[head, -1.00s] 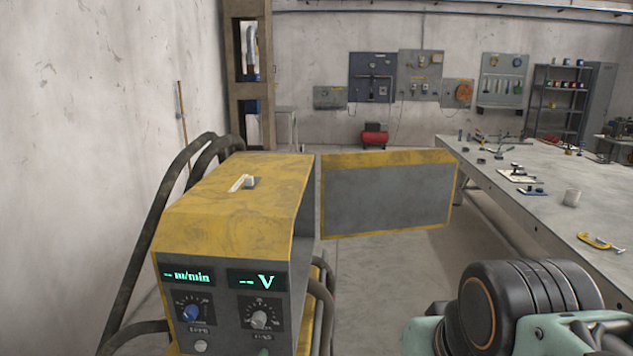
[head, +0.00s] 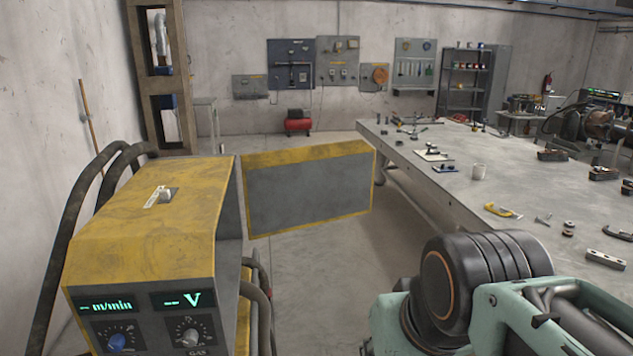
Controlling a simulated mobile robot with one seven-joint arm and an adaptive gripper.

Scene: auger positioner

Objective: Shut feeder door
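The feeder (head: 150,215) is a yellow and grey box at the left of the head view, with green displays and knobs on its front. Its door (head: 308,192), a grey panel with yellow edges and a yellow top, stands wide open, swung out to the right from the feeder's far end. My arm's joint and a pale green link show at the lower right, right of the feeder and nearer than the door. My gripper is out of view.
A long grey workbench (head: 440,185) with clamps and small tools runs along the right. Thick black hoses (head: 65,225) loop at the feeder's left, and more hang at its right side. Bare floor (head: 310,270) lies below the door. A red compressor (head: 298,122) sits by the back wall.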

